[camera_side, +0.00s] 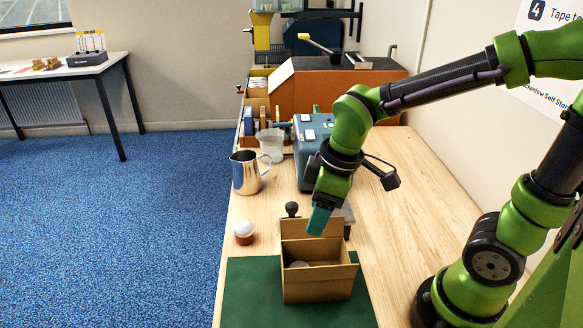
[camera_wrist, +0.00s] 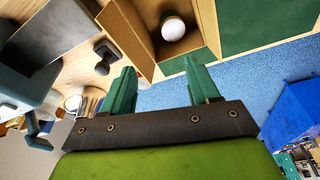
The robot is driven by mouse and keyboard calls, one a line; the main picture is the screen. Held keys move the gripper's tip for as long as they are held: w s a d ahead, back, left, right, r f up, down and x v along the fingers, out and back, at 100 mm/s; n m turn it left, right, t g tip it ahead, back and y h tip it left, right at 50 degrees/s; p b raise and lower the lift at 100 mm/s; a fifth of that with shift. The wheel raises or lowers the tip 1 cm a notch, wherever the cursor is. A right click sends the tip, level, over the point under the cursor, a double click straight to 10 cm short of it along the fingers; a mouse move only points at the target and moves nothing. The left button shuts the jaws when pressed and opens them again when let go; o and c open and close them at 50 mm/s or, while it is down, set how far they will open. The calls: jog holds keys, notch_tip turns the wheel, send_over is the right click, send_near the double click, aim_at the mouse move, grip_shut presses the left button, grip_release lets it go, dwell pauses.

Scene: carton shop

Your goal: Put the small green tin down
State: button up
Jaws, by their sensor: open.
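My gripper (camera_side: 319,219) is over the back part of an open cardboard carton (camera_side: 318,285) in the side view. In the wrist view its two teal fingers (camera_wrist: 160,72) are spread apart with nothing between them. The carton (camera_wrist: 128,32) also shows there, beyond the fingertips. A pale round-topped object (camera_wrist: 173,27) lies inside the carton, apart from the fingers; its top also shows over the carton's wall in the side view (camera_side: 300,264). I see no green on it, so I cannot tell whether it is the small green tin.
The carton stands on a green mat (camera_side: 245,295). A red-brown jar with a white top (camera_side: 243,233), a black-knobbed stamp (camera_side: 292,209), a metal jug (camera_side: 246,173) and a blue-grey machine (camera_side: 313,150) are nearby. The bench to the right is clear.

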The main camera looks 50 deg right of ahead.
jog(key=s+d+r+m+t, duration=0.4)
jog(key=r+m, duration=0.4)
jog(key=m, duration=0.2)
jog(key=shift+d+t+y, duration=0.4)
jog(key=shift+d, duration=0.25)
